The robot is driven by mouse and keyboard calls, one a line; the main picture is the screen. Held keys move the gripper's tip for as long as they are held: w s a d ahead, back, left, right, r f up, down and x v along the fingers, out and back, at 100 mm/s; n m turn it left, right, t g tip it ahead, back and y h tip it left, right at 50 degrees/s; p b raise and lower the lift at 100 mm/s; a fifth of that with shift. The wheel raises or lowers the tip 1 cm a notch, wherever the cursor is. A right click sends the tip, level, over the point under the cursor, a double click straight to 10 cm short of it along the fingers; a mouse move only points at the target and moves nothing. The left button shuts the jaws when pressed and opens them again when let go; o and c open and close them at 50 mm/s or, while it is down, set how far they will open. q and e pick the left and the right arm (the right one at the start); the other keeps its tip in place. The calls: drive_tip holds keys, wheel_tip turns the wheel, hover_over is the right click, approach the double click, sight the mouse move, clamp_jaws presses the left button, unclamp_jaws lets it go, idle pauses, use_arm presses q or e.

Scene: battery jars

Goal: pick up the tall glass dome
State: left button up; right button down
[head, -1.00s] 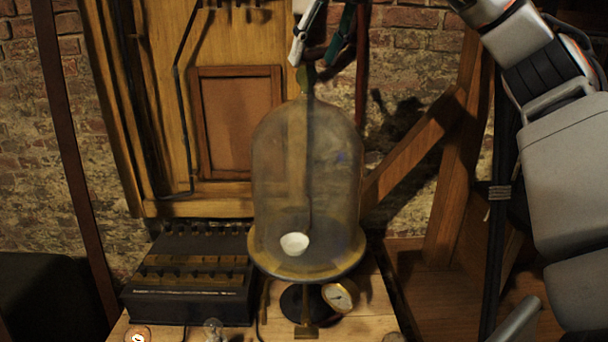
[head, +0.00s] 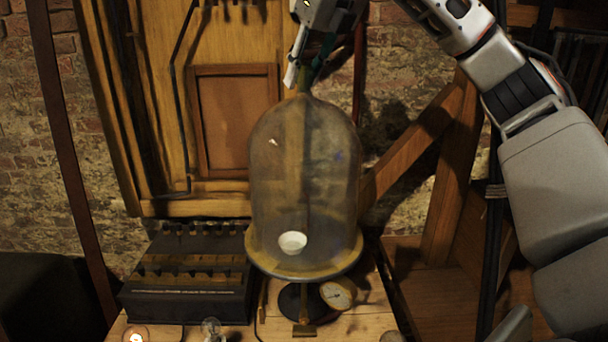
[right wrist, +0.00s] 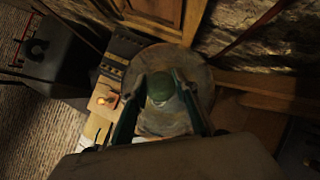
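The tall glass dome (head: 330,170) stands upright on a round, brass-coloured plate (head: 258,262) in the head view. A small white cup (head: 292,242) shows through the glass. My right gripper (head: 305,76) is at the top of the dome, pointing down, with its fingers on either side of the dome's top knob. In the right wrist view, the open fingers (right wrist: 160,98) flank the rounded greenish knob (right wrist: 160,86). Gaps show between the knob and the fingers. My left gripper is not in view.
A dark box with rows of terminals (head: 187,295) stands left of the dome. A dial gauge (head: 337,294) sits below the plate. A glowing bulb (head: 136,337) is at the table's front. Wooden braces (head: 420,135) and a panelled cabinet (head: 236,120) stand behind.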

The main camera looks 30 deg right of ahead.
drive_tip(key=shift+w+r, duration=0.1)
drive_tip(key=shift+r, duration=0.15)
drive_tip(key=shift+r, duration=0.55)
wheel_tip(320, 180, up, 19)
drive_tip(key=shift+f, duration=0.2)
idle(0.5)
